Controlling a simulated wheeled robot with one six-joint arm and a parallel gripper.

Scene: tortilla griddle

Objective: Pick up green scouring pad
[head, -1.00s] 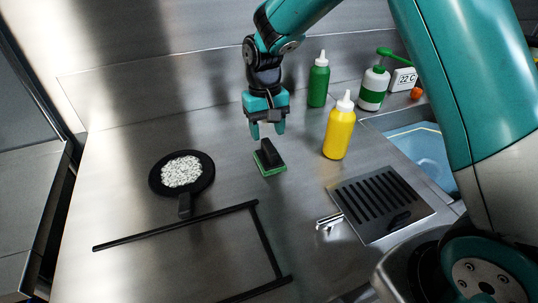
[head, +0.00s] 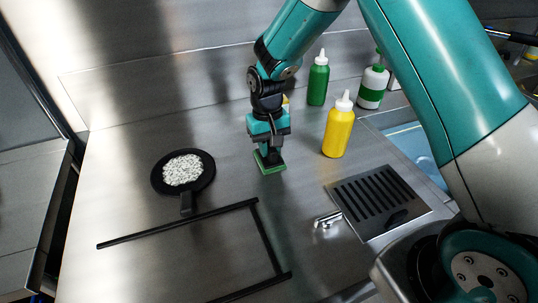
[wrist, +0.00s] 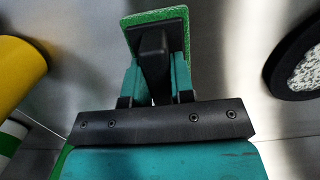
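The green scouring pad (head: 270,169) has a black handle on top and lies on the steel counter, left of the yellow bottle. It also shows in the wrist view, where its green edge (wrist: 184,30) surrounds the black handle (wrist: 155,50). My gripper (head: 269,151) points down over the pad, with its teal fingers (wrist: 157,78) on either side of the handle. The fingers are close to the handle, but I cannot tell whether they press on it. Part of the handle is hidden by the gripper in the head view.
A yellow bottle (head: 338,131) stands close to the right. A green bottle (head: 317,80) and a white-and-green bottle (head: 372,87) stand behind. A slotted steel plate (head: 425,205) lies front right. A black pan (head: 157,183) with pale contents lies left. Black bars (head: 180,228) lie in front.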

